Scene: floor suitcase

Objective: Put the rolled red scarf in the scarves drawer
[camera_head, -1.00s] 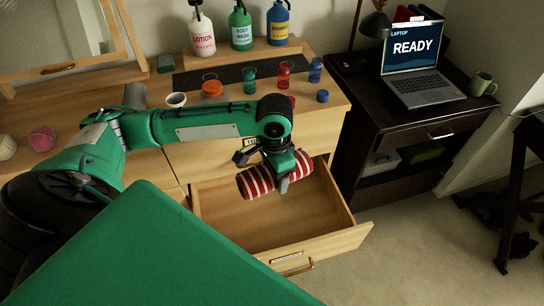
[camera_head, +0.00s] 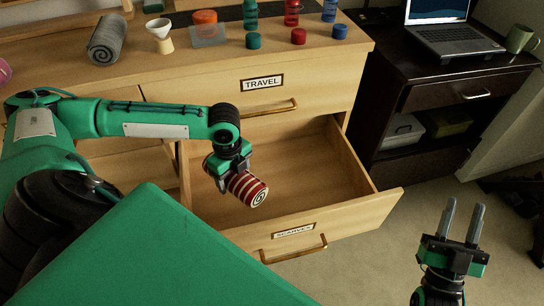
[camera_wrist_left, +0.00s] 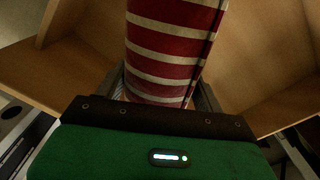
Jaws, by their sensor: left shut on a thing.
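The rolled red scarf (camera_head: 250,188), red with white stripes and a spiral end, is held by my left gripper (camera_head: 228,178). It is over the left part of the open scarves drawer (camera_head: 294,232); I cannot tell whether it touches the drawer floor. In the left wrist view the scarf (camera_wrist_left: 165,50) runs up from between the fingers, with wooden drawer walls around it. My left gripper is shut on the scarf. My right gripper (camera_head: 460,222) is at the lower right, fingers apart, empty, over the floor.
The shut travel drawer (camera_head: 262,82) is above the open one. On the dresser top are a grey roll (camera_head: 106,40), a small white cup (camera_head: 159,34) and several bottles and caps. A dark desk (camera_head: 430,85) with a laptop (camera_head: 452,40) stands right. The drawer's right side is clear.

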